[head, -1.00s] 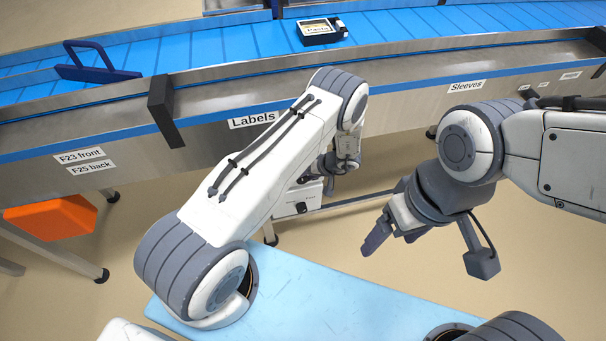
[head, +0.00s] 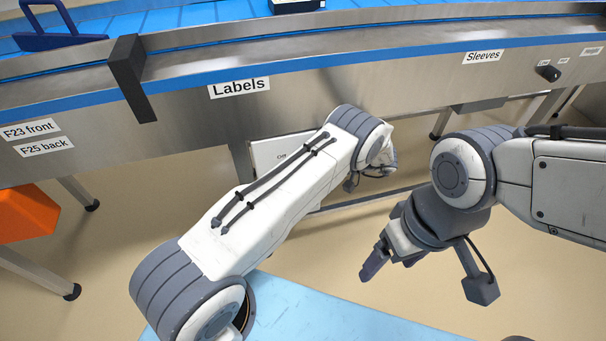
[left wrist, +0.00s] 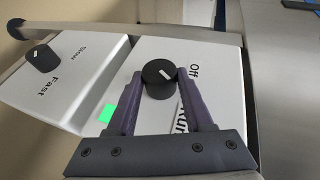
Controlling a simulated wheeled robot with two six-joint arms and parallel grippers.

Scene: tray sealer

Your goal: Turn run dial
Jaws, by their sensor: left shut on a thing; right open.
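The run dial (left wrist: 158,80) is a black round knob with a white mark, on a white panel with the words Off (left wrist: 195,70) and Run, the latter partly covered by a finger. My left gripper (left wrist: 160,76) has its two purple fingers shut on the dial's sides in the left wrist view. The mark is on the dial's upper right face; its exact setting I cannot tell. In the head view the dial is hidden, and only part of the white panel (head: 270,153) shows beside my left arm. My right gripper (head: 385,262) is open and empty over the floor.
A second black knob (left wrist: 40,58) sits on the Slow/Fast panel, left in the left wrist view. A green square (left wrist: 107,113) is near the left finger. The conveyor's steel side (head: 330,85) runs across the head view. An orange box (head: 25,215) is at left.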

